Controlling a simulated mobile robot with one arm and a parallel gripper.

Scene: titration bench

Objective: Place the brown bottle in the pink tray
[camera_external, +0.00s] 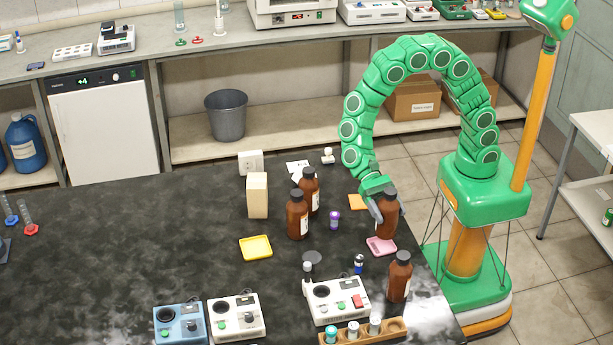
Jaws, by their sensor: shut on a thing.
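The pink tray (381,247) lies on the dark bench near its right edge. My gripper (380,210) is shut on a brown bottle (388,228) with a dark cap. The bottle is upright, and its lower end appears just above or at the back edge of the pink tray; I cannot tell whether it touches the tray or bench. The gripper hides part of its left side. Two other brown bottles stand to the left, one in front (297,218) and one behind (310,190). Another brown bottle (399,278) stands in front of the tray.
A purple-capped vial (334,220) and an orange tray (356,202) are left of the held bottle. A small dark vial (358,264), white stirrer device (336,301) and wooden rack (363,331) are in front. A yellow tray (256,248) lies left. The bench's left middle is clear.

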